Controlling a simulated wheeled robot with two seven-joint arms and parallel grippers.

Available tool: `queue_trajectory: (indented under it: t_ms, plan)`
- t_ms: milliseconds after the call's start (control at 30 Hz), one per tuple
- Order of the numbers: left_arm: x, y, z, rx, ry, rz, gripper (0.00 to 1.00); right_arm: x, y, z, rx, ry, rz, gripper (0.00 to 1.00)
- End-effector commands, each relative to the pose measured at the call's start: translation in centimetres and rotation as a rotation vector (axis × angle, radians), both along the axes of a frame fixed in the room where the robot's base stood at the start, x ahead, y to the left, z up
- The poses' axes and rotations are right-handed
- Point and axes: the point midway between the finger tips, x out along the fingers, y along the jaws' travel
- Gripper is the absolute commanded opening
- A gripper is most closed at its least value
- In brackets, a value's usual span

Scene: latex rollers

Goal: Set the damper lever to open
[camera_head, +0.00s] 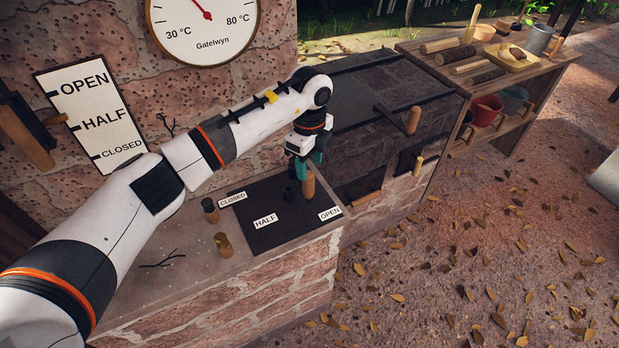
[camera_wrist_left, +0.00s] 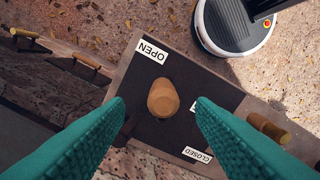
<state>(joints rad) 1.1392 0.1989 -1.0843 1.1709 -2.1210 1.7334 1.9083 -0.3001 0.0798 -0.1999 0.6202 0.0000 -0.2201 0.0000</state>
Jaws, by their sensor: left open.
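The damper lever has an upright wooden handle (camera_head: 309,185) on a dark plate (camera_head: 290,240) with labels CLOSED (camera_head: 232,199), HALF (camera_head: 265,220) and OPEN (camera_head: 330,213). The handle stands at the plate's back right, nearest the OPEN label in the head view, but its exact setting is unclear. My left gripper (camera_head: 305,160) is above and around the handle's top. In the left wrist view, the handle (camera_wrist_left: 163,98) lies between the open teal fingers, with a gap on both sides. The left finger partly hides the lever's arm. The HALF label is mostly hidden there. My right gripper is not in view.
Two small brown knobbed pieces (camera_head: 222,245) and a dark twig (camera_head: 162,260) are on the ledge left of the plate. A brick stove with a wooden-handled bar (camera_head: 413,120) stands to the right. A wall sign (camera_head: 90,115) lists OPEN, HALF and CLOSED.

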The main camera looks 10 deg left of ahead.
Motion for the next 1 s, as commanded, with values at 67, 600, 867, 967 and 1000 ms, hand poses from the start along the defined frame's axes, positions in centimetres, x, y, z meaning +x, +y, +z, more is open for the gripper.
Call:
queue_trajectory:
  t_ms: [67,600,867,967,1000]
  plan:
    - [0.1,0.0,1.5,-0.001,-0.005,-0.001,0.5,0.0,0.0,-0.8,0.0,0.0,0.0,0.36]
    - [0.0,-0.1,5.7,0.0,0.0,-0.001,0.5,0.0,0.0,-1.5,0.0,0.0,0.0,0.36]
    - [0.0,-0.1,5.6,-0.002,0.0,-0.002,0.5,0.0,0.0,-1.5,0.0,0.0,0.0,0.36]
    - [-0.4,-1.1,5.0,-0.048,0.005,-0.033,0.5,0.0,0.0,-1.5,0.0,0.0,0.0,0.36]
    - [-0.8,-2.1,4.6,-0.095,0.008,-0.061,0.5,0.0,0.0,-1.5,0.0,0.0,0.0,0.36]
